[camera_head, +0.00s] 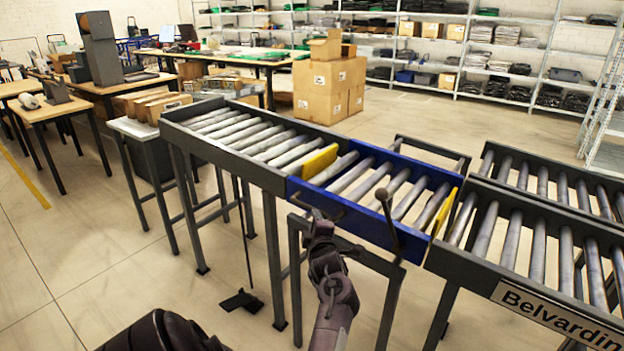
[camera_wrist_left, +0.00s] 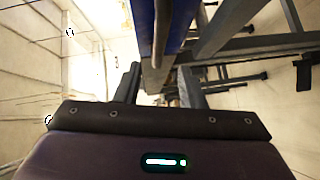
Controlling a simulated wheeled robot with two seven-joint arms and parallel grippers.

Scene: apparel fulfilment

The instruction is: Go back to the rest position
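My left gripper (camera_head: 316,218) is low in front of the near side of the blue conveyor section (camera_head: 345,213), at the middle of the head view. My right gripper is not in view.
Grey roller conveyors stand left (camera_head: 225,150) and right (camera_head: 540,285) of the blue section, which has yellow end plates (camera_head: 319,162). Legs of a stand (camera_head: 392,305) are close to my left arm. Cardboard boxes (camera_head: 325,90) stand behind.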

